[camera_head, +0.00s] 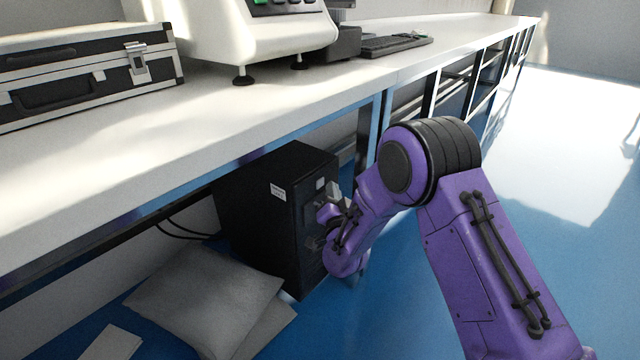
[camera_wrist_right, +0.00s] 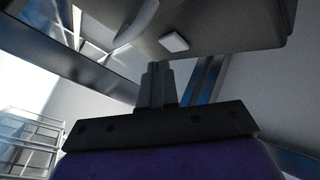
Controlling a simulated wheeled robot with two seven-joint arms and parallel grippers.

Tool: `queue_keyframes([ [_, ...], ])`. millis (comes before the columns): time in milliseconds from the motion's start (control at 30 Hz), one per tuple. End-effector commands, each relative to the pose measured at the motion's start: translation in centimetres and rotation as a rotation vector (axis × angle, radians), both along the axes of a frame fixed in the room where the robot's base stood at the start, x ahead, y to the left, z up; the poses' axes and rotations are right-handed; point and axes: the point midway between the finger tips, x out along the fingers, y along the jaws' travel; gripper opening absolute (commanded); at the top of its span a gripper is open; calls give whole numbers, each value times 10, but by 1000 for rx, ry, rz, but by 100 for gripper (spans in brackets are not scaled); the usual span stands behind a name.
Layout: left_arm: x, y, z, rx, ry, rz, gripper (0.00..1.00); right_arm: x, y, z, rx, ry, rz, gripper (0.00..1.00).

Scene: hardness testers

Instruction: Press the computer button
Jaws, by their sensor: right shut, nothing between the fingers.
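The computer is a black tower (camera_head: 262,222) under the white table, with its front facing right. A small pale square button (camera_head: 320,184) shows high on its front. My right gripper (camera_head: 317,241) is at the tower's front, lower than the button; its fingertips are hard to make out there. In the right wrist view the two dark fingers (camera_wrist_right: 156,68) are shut together with nothing between them. The white square button (camera_wrist_right: 174,42) lies just beyond and slightly right of their tips, on a dark panel (camera_wrist_right: 235,25). A gap seems to show between tips and button. My left gripper is out of view.
The white tabletop (camera_head: 200,112) overhangs the tower, and blue table legs (camera_head: 376,130) stand behind it. Pale flat packets (camera_head: 205,300) lie on the floor in front of its left side. A black case (camera_head: 85,75), a white tester (camera_head: 240,40) and a keyboard (camera_head: 395,44) are on top.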

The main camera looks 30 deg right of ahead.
Motion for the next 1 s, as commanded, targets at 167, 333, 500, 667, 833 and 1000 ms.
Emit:
queue_keyframes([
  [167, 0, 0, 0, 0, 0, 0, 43, 0, 0, 0, 0, 0, 0, 0],
  [333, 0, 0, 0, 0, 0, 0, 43, 0, 0, 0, 0, 0, 0, 0],
  [500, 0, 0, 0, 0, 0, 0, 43, 1, 1, 0, 0, 0, 0, 0],
  [667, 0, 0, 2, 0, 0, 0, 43, 8, 3, 0, 0, -1, 1, 0],
  [833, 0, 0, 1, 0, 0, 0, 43, 8, 3, 0, 0, 0, 0, 0],
  [1000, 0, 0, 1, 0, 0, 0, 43, 9, 3, 0, 0, 0, 0, 0],
])
